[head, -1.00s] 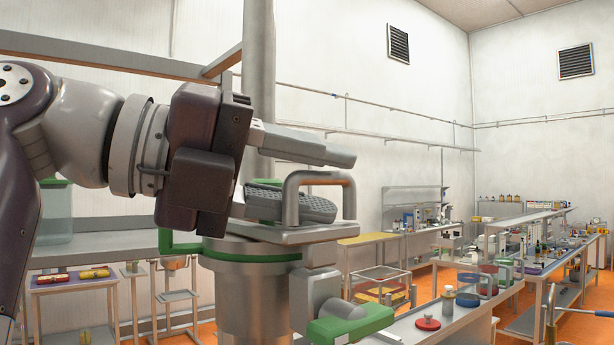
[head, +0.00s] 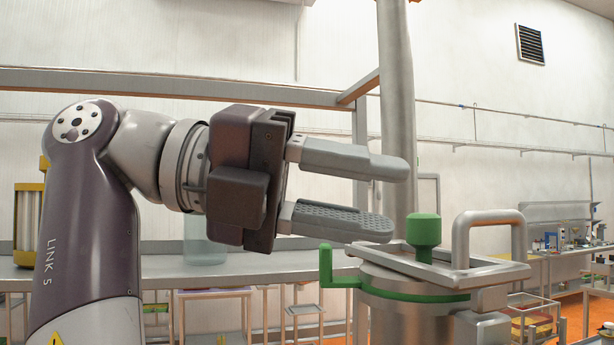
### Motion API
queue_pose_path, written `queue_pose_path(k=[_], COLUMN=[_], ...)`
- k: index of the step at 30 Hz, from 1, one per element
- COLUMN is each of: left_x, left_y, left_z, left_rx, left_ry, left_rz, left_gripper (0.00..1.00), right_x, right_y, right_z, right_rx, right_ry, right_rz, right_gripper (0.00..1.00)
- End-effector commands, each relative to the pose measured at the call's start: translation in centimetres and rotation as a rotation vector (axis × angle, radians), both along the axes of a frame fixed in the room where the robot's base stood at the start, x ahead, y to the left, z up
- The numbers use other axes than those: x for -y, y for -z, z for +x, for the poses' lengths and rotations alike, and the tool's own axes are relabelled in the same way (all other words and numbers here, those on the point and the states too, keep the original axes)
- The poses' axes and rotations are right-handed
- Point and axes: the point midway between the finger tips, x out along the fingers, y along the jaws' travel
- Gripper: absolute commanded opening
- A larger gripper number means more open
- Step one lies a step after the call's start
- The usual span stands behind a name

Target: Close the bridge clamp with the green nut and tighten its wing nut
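My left gripper (head: 400,198) is open, its two grey fingers one above the other, and nothing shows between them. Its fingertips are just left of an upright green knob (head: 424,231), apart from it in the picture. The knob stands at the top of the clamp; I cannot tell for sure whether it is the green nut. The clamp's flat metal frame (head: 500,274) has a raised metal handle (head: 490,219) at the right. A green band with an upturned end (head: 326,266) runs around the drum below. My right gripper is not in view.
A vertical metal column (head: 397,120) rises behind the clamp. A long metal shelf (head: 165,282) runs behind my arm, with a clear jar (head: 204,249) on it. Benches with small equipment stand at the far right.

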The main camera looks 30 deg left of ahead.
Motion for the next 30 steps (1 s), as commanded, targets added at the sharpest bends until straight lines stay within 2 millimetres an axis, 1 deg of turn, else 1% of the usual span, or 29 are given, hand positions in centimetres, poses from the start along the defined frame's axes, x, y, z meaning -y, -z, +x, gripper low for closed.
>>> queue_pose_path(k=[1,4,6,9,30], left_x=[-0.8,-2.0,-2.6,-3.1,-3.2], left_y=[0.0,-0.4,-0.5,-0.5,-0.4], left_z=[-0.3,-1.0,-1.4,-1.9,-2.0], left_rx=[0.001,-0.001,-0.002,-0.003,-0.003], left_ry=[-0.006,-0.005,-0.004,-0.001,0.001], left_rz=[0.003,0.002,0.002,0.002,0.003], left_gripper=[0.38,0.38,0.38,0.38,0.38], right_x=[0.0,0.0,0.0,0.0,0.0], right_y=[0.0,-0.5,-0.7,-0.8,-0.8], right_z=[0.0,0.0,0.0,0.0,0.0], right_rx=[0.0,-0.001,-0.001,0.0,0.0], right_ry=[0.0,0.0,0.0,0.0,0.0], right_rz=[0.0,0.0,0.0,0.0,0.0], right_gripper=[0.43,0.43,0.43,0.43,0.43])
